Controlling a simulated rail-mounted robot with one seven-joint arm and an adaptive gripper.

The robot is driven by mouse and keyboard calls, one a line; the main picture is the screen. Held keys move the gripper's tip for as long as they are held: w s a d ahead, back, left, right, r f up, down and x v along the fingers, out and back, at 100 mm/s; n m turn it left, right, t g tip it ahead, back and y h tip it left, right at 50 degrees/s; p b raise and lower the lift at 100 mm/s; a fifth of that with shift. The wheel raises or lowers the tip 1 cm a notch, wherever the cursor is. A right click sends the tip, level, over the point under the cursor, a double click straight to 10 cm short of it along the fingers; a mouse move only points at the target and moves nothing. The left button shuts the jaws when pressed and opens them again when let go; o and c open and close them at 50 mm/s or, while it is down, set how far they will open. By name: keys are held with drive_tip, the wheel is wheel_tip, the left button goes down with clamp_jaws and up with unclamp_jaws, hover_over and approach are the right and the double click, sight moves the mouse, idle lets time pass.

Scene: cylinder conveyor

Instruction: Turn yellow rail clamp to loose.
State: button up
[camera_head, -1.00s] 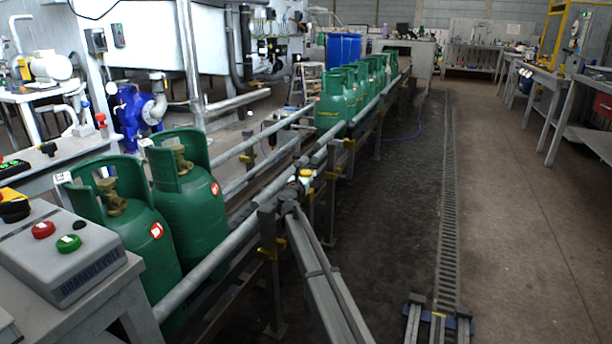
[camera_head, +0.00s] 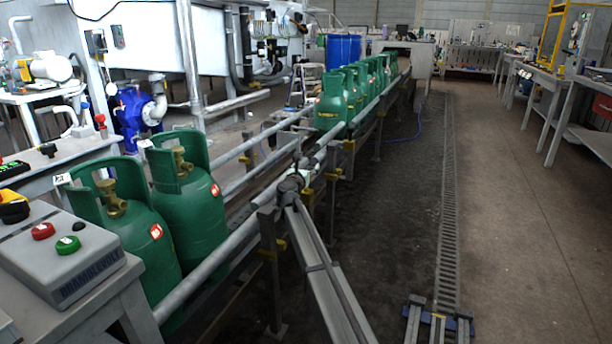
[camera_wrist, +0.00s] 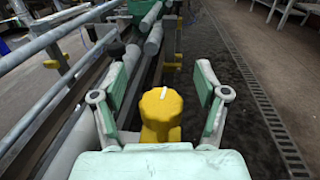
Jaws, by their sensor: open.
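My gripper (camera_wrist: 162,84) is open, with one pale green finger on each side of the knob. There is a gap on both sides, and I cannot see either finger touching it. In the head view my gripper (camera_head: 297,168) is at the near guide rail (camera_head: 230,247), at the end of my arm. The clamp's knob is hidden there behind my gripper and wrist.
Two green gas cylinders (camera_head: 188,210) stand on the conveyor at the near left, and several more (camera_head: 335,105) stand farther along. Other yellow clamps (camera_head: 333,177) sit on the rail posts. A control box (camera_head: 70,250) is at lower left. The floor to the right (camera_head: 500,200) is clear.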

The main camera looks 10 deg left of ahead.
wheel_tip(320, 180, up, 7)
drive_tip(key=shift+f, duration=0.15)
idle(0.4)
